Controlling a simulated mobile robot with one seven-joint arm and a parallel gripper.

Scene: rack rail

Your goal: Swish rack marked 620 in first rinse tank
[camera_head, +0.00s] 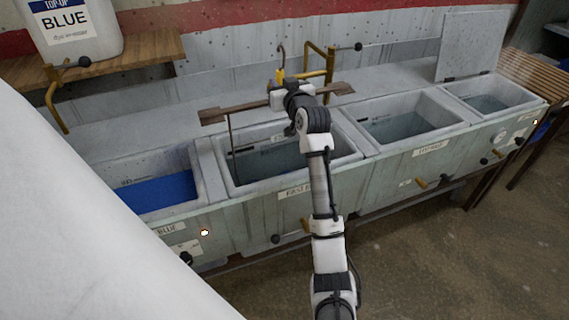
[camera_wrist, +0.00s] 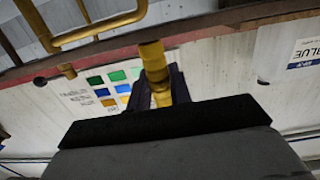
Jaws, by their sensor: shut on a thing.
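My gripper (camera_head: 281,86) is shut on the yellow upright handle of a rack (camera_head: 222,114). The rack has a brown crossbar and a dark hook at the top. I cannot read a 620 mark on it. The crossbar lies above the first rinse tank (camera_head: 226,178), whose front label is partly hidden by my arm. A thin rod hangs from the bar's left part down into this tank. The rack's lower part is mostly hidden. In the wrist view the yellow handle (camera_wrist: 152,58) stands between the dark fingers (camera_wrist: 162,88).
A tank with blue liquid (camera_head: 165,192) adjoins on the left. Another water tank (camera_head: 402,122) and a smaller tank with a raised lid (camera_head: 470,45) lie right. Yellow rail brackets (camera_head: 329,70) stand behind the tanks. A white "BLUE" jug (camera_head: 75,30) sits on a wooden shelf.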

